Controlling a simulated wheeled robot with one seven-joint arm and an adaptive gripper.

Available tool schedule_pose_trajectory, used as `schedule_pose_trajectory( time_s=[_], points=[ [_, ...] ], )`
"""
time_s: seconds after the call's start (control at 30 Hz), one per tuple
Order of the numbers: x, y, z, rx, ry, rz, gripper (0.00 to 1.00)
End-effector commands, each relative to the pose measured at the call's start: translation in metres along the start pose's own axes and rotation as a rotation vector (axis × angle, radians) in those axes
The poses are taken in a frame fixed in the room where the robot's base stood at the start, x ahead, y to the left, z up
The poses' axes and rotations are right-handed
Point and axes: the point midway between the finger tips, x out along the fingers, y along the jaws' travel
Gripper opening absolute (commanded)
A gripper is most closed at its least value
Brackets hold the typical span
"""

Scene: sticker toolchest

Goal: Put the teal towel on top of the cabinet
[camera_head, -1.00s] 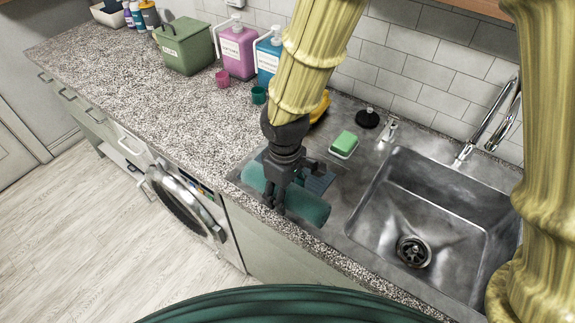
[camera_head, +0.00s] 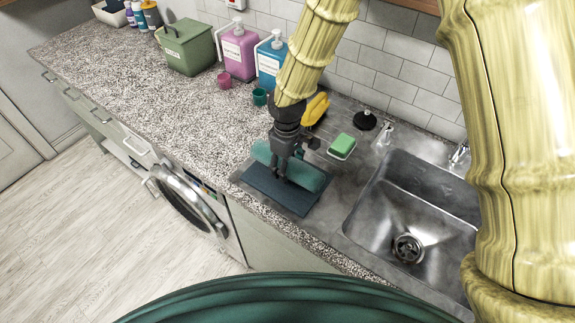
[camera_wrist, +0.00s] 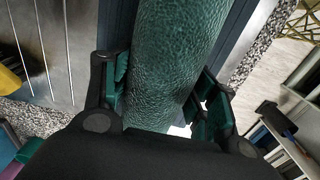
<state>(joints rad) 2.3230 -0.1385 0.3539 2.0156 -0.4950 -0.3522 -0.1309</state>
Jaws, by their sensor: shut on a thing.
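The teal towel (camera_head: 307,176) is a rolled cylinder in the head view, above a dark blue mat (camera_head: 282,195) beside the sink. My gripper (camera_head: 284,174) is shut around the middle of the roll. The wrist view shows the towel (camera_wrist: 170,60) running between the two fingers, with the gripper (camera_wrist: 165,105) close around it. I cannot tell how far the towel is above the mat. A grey cabinet front (camera_head: 262,238) shows below the counter; no cabinet top other than the counter is clearly in view.
The steel sink (camera_head: 405,215) is to the right. A green sponge (camera_head: 342,145), a yellow item (camera_head: 316,108), pink (camera_head: 238,52) and blue (camera_head: 270,62) soap bottles and a green bin (camera_head: 186,46) stand behind. The counter (camera_head: 120,70) is clear at left. A washing machine (camera_head: 185,205) is below.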

Motion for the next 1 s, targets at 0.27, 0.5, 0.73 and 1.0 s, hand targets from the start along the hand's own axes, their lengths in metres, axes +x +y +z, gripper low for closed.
schedule_pose_trajectory(
  time_s=[0.27, 0.5, 0.73, 1.0],
  points=[
    [0.015, -0.001, 0.0, 0.0, 0.0, 0.0, 0.3],
    [0.016, -0.001, -0.001, 0.0, 0.001, 0.0, 0.3],
    [0.018, 0.0, 0.0, 0.0, 0.001, 0.0, 0.76],
    [0.018, 0.0, 0.0, 0.0, 0.001, 0.0, 0.8]
  ],
)
